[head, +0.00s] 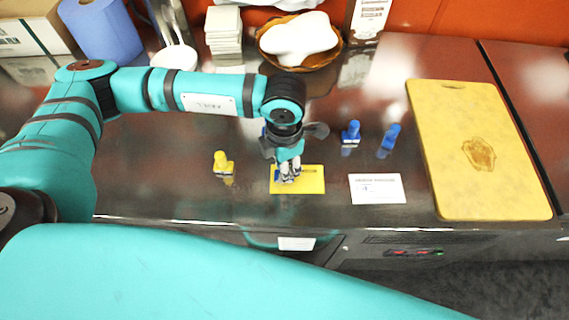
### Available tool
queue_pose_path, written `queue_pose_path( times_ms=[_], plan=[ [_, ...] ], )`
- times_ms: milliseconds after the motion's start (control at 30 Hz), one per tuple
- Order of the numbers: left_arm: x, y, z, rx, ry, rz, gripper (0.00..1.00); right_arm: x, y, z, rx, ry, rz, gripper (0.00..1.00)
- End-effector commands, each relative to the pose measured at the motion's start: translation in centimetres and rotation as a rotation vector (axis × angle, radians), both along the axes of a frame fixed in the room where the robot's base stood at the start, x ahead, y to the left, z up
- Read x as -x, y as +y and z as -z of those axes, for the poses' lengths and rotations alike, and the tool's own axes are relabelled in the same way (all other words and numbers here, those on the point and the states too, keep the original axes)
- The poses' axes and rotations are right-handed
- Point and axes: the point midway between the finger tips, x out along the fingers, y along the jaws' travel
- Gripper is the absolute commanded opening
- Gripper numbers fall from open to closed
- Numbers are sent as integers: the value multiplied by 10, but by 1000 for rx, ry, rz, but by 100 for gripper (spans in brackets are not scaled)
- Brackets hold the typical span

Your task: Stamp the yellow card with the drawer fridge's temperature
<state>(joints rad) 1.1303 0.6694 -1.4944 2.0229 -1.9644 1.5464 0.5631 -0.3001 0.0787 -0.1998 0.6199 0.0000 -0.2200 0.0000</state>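The yellow card (313,186) lies flat near the counter's front edge. My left gripper (290,174) points down over the card's upper left part and covers some of it. Its fingertips are close together, and I cannot tell whether something is between them. A small yellow stamp (223,163) stands left of the card. Two blue stamp-like pieces, one upright (351,131) and one leaning (390,137), are to the right of my gripper. The fridge front below the counter has a panel with small red and green lights (415,253), too small to read. My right gripper is out of view.
A white printed card (376,189) lies right of the yellow card. A yellow cutting board (460,110) is at the right. At the back are a bowl of dough (300,38), a stack of white containers (224,30) and a blue roll (100,30).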

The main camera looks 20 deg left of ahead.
Motion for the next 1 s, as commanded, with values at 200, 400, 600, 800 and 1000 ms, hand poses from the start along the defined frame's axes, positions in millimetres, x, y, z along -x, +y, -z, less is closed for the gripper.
queue_pose_path(
  times_ms=[200,400,600,800,1000],
  plan=[
    [-1,-1,-22,3,-6,0,2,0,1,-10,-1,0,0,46],
    [-1,-1,-38,2,-5,0,2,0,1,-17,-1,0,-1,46],
    [-2,-1,-54,4,-6,0,2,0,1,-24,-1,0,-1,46],
    [-1,-1,-65,3,-6,0,2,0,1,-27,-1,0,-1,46],
    [-1,-1,-64,3,-6,0,2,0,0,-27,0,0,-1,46]
  ],
)
